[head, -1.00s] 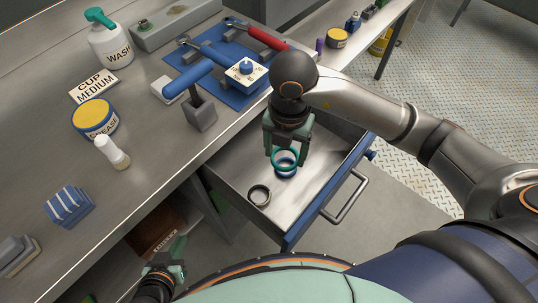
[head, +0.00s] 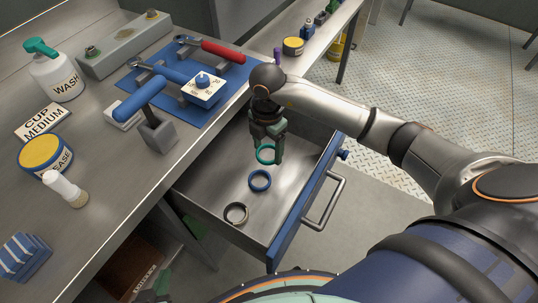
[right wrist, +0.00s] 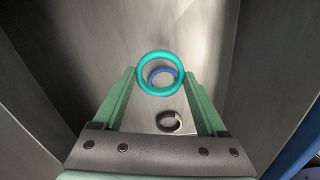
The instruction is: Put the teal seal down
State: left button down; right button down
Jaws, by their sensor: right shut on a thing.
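My right gripper (head: 267,152) is shut on the teal seal (head: 258,156), a thin ring, and holds it over the open drawer (head: 213,182). In the right wrist view the teal seal (right wrist: 141,80) sits between the fingertips. A blue ring (head: 260,188) lies on the drawer floor below it; in the right wrist view it shows through the teal seal. A dark grey ring (head: 236,221) lies nearer the front of the drawer.
The drawer's blue front (head: 300,205) has a metal handle (head: 328,205). On the bench, a blue-handled press (head: 158,130), a grease tub (head: 46,155), a white-capped bottle (head: 66,189) and a blue mat (head: 200,113) stand left of the drawer.

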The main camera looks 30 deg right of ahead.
aim_at(270, 155)
jog(key=f, duration=0.1)
jog(key=w+d+f, duration=0.1)
jog(key=f, duration=0.1)
jog(key=shift+w+d, duration=0.25)
jog(key=shift+w, duration=0.15)
notch_tip(270, 155, down, 2)
jog(key=shift+f+b, duration=0.2)
jog(key=shift+b, duration=0.25)
jog(key=shift+f, duration=0.3)
jog(key=shift+f, duration=0.15)
grip_release()
